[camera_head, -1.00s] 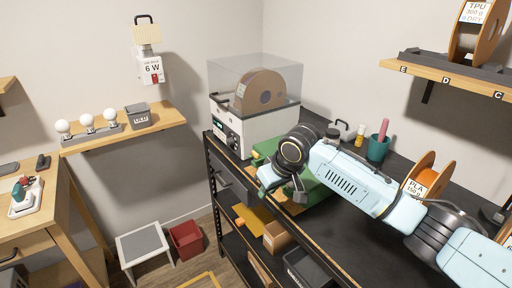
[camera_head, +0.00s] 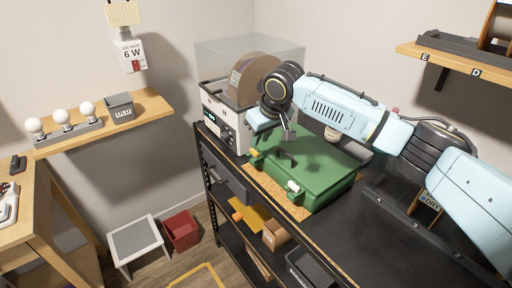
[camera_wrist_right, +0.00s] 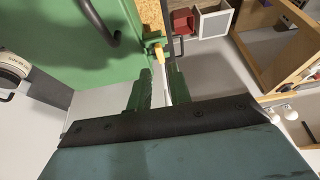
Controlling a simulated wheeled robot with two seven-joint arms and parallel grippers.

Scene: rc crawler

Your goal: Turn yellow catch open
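A white catch (camera_head: 293,187) is near the right end. My left gripper is not in view.
A white dryer (camera_head: 226,118) with a clear cover and a spool stands behind the case at the left. A dark rack (camera_head: 410,225) lies on the bench at the right. A shelf (camera_head: 470,72) juts from the right wall.

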